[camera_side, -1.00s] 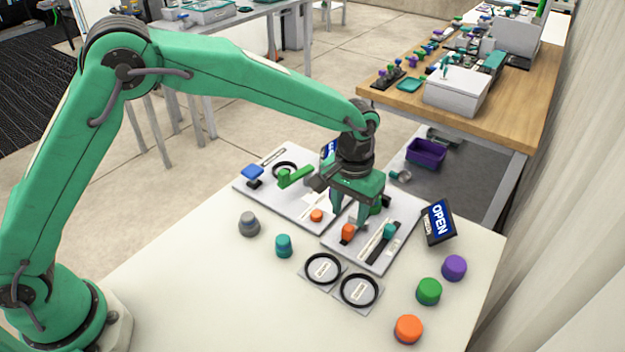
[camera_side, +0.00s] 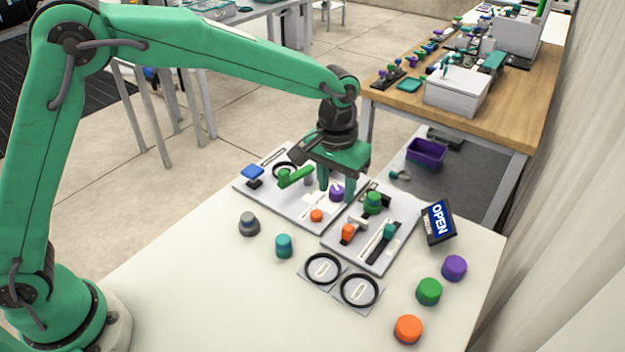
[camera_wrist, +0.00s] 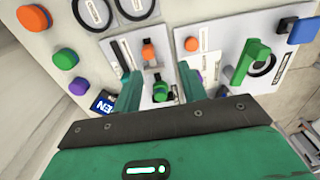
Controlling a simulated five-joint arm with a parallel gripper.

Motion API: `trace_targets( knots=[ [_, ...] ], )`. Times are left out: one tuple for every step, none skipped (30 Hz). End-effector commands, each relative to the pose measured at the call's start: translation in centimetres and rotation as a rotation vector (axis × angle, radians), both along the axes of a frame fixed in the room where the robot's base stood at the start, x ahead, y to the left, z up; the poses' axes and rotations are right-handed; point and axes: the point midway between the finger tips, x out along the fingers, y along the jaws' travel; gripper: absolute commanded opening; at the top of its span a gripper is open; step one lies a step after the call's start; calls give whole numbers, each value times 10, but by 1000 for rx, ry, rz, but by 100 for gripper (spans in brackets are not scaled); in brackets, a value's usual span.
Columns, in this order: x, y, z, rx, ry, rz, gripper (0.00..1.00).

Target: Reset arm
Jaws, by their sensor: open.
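My green arm holds my gripper (camera_side: 338,186) above the two panels. Its two fingers are apart with nothing between them, and they also show in the wrist view (camera_wrist: 160,90). The left panel (camera_side: 290,210) carries a blue knob (camera_side: 252,172), a green lever (camera_side: 295,177), an orange knob (camera_side: 316,215) and a purple knob (camera_side: 337,193) close to the fingers. The right panel (camera_side: 375,262) carries an orange knob (camera_side: 348,232), a green knob (camera_side: 373,201) and a teal knob (camera_side: 390,230). Any touch between the fingers and the purple knob cannot be told.
Loose grey (camera_side: 249,224), teal (camera_side: 284,246), purple (camera_side: 454,268), green (camera_side: 429,291) and orange (camera_side: 408,329) caps stand on the white table (camera_side: 220,300). Two black rings (camera_side: 323,268) lie in front. The table's front left is clear.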

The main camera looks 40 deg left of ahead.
Motion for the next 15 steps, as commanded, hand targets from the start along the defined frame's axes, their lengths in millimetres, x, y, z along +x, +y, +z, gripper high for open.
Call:
trace_targets(
  knots=[
    [-3,9,11,-6,-13,2,42],
    [-5,14,17,-8,-21,2,42],
    [-8,21,24,-12,-30,3,42],
    [-10,26,29,-14,-37,3,42],
    [-13,31,35,-17,-45,3,42],
    [-17,39,42,-20,-54,3,42],
    [-19,44,47,-22,-63,3,42],
    [-23,49,52,-24,-70,3,42],
    [-27,56,58,-27,-81,3,42],
    [-30,61,63,-29,-89,4,42],
    [-33,66,67,-31,-96,4,42],
    [-38,73,73,-33,-107,3,42],
    [-42,78,77,-34,-115,4,42],
    [-45,83,81,-36,-123,4,42],
    [-50,89,86,-37,-133,3,42]
  ],
)
